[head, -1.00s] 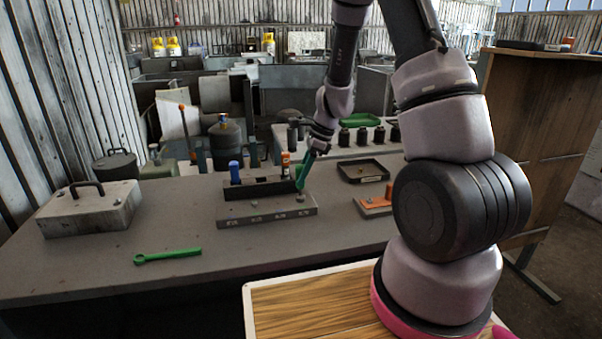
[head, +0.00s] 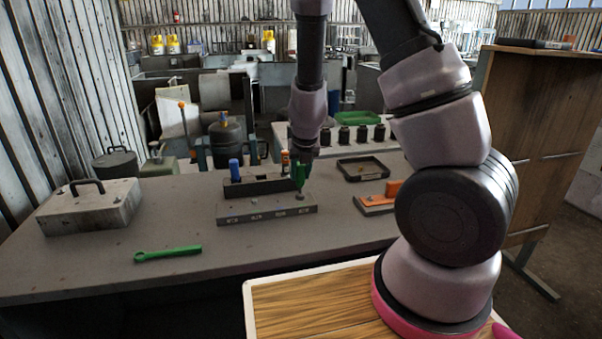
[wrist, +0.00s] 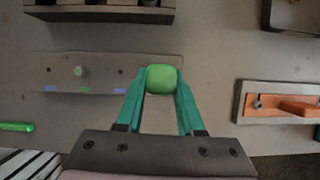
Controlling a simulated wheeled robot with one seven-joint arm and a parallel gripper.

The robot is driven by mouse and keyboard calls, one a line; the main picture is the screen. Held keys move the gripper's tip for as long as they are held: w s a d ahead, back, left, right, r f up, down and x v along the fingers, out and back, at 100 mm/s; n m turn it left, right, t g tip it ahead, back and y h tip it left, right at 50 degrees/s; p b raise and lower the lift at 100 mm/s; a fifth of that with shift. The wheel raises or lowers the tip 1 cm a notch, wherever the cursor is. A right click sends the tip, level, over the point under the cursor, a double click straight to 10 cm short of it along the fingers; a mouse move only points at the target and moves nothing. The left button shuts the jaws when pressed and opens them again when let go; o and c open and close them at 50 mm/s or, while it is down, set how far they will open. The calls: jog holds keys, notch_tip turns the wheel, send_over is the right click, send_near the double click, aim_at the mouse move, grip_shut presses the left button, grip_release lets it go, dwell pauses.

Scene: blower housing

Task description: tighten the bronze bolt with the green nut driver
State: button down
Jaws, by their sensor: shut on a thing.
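My gripper (head: 300,163) points down over the right end of the grey block (head: 250,215) on the bench. Its teal fingers are shut on the green nut driver (head: 299,178), which stands about upright with its tip close above or on the block. In the wrist view the round green top of the nut driver (wrist: 162,79) sits between the fingertips (wrist: 161,92). I cannot make out the bronze bolt; the driver and fingers cover that end of the block. A pale bolt head (wrist: 78,71) shows toward the block's left end.
A dark rack (head: 252,188) with a blue-handled (head: 235,171) and an orange-handled tool stands just behind the block. A green wrench (head: 168,253) lies front left, a metal case (head: 90,208) far left. An orange clamp piece (head: 392,189) and dark tray (head: 362,171) are right.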

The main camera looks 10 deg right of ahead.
jog(key=c, duration=1.2)
grip_release()
jog(key=shift+c, duration=0.2)
grip_shut()
jog(key=shift+r, duration=0.15)
jog(key=shift+r, duration=1.35)
jog(key=shift+w+r, duration=0.1)
jog(key=shift+r, duration=2.4)
